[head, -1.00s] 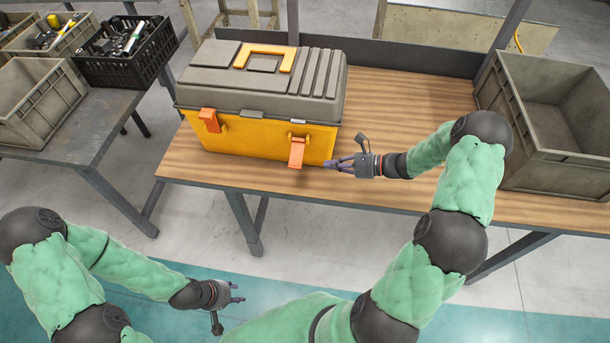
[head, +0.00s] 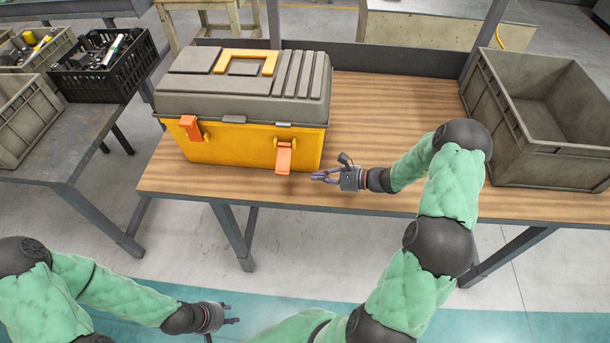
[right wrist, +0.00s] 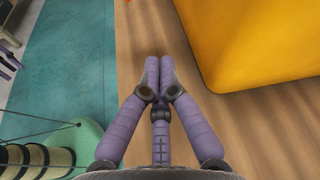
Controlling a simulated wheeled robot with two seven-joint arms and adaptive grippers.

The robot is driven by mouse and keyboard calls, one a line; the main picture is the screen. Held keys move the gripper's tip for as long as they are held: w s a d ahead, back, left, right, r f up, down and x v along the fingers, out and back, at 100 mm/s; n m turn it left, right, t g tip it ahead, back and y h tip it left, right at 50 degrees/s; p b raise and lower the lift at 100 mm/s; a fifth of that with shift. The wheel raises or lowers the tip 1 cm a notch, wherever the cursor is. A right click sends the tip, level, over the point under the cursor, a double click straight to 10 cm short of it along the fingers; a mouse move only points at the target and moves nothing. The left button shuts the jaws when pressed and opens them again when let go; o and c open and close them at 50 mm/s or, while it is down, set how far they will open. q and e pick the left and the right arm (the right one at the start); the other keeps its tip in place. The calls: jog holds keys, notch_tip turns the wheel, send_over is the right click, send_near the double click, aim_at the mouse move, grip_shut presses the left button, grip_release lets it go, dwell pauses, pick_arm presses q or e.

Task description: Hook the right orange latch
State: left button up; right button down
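The yellow toolbox (head: 220,148) with a dark grey lid (head: 240,95) stands on the wooden table, lid down. Its right orange latch (head: 284,160) hangs on the front face, below the lid's rim. The left orange latch (head: 190,128) sits higher, reaching up to the rim. My right gripper (head: 314,175) is just right of and below the right latch, apart from it. In the right wrist view its purple fingers (right wrist: 160,66) meet at the tips with nothing between them, beside the yellow box wall (right wrist: 250,45). My left gripper (head: 236,314) is low, away from the table, its fingers apart and empty.
A grey crate (head: 500,125) stands at the table's right end. The wooden tabletop (head: 375,115) between toolbox and crate is clear. A dark side table (head: 75,150) at left carries a black crate (head: 100,78) and grey bins. The table's front edge runs under my right arm.

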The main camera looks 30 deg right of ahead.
aim_at(284, 159)
jog(key=b+x, duration=0.1)
jog(key=x, duration=0.8)
jog(key=shift+a+f, duration=0.1)
jog(key=r, duration=0.2)
jog(key=s, duration=0.1)
jog(key=shift+a+r, duration=0.4)
jog(key=shift+s+a+r, duration=0.15)
jog(key=shift+s+r, duration=0.05)
jog(key=shift+r, duration=0.15)
jog(key=shift+s+p, duration=0.1)
jog(key=shift+p, duration=0.3)
